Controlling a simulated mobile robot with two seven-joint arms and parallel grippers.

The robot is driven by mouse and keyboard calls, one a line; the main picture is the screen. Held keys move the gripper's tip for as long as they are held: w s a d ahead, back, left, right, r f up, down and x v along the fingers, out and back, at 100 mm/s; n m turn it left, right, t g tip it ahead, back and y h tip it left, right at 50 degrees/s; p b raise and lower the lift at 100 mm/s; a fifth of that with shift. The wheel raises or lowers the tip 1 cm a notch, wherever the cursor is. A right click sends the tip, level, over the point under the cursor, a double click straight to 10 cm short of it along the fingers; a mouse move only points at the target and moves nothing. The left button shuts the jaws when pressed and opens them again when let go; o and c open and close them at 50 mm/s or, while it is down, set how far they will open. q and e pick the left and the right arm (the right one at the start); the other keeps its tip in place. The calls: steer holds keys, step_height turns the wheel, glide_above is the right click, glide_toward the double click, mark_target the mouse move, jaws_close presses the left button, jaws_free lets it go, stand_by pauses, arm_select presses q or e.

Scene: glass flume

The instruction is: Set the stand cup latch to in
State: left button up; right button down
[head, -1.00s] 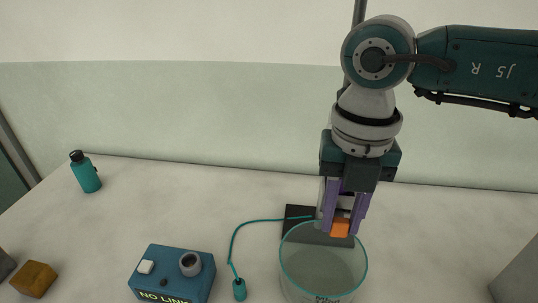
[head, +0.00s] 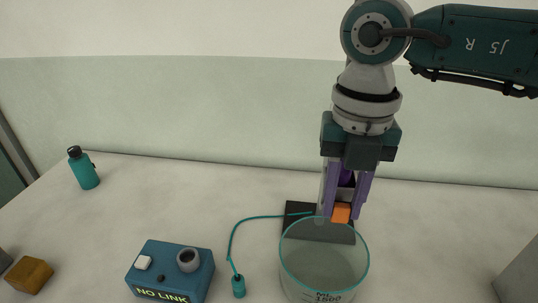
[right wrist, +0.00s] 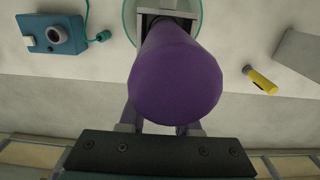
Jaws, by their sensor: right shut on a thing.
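My right gripper (head: 342,211) points down in the head view, with its purple fingers closed around an orange block. This orange block (head: 341,213) appears to be the stand cup latch; whether it is in or out cannot be told. A dark purple body (head: 346,178) and a grey part show between the fingers above it. In the right wrist view a large purple cylinder (right wrist: 176,75) fills the middle, with a grey frame (right wrist: 165,17) at its far end. It hides the fingertips and the orange block. A black base plate (head: 300,209) lies partly behind the fingers. My left gripper is not in view.
A glass beaker (head: 324,262) stands just in front of the right gripper. A teal bottle (head: 84,169) and a brown block (head: 29,274) stand farther left. A yellow cylinder (right wrist: 260,80) lies at right.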

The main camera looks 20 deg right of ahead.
mark_target(342, 202)
steer(key=c, duration=0.9)
jaws_free()
steer(key=shift+w+d, duration=0.15)
steer(key=shift+w, duration=0.1)
steer(key=shift+c, duration=0.2)
steer(key=o, duration=0.3)
steer(key=shift+o, duration=0.2)
step_height(342, 202, up, 9)
steer(key=shift+f+b, duration=0.1)
steer(key=shift+b, duration=0.95)
steer(key=shift+r, duration=0.6)
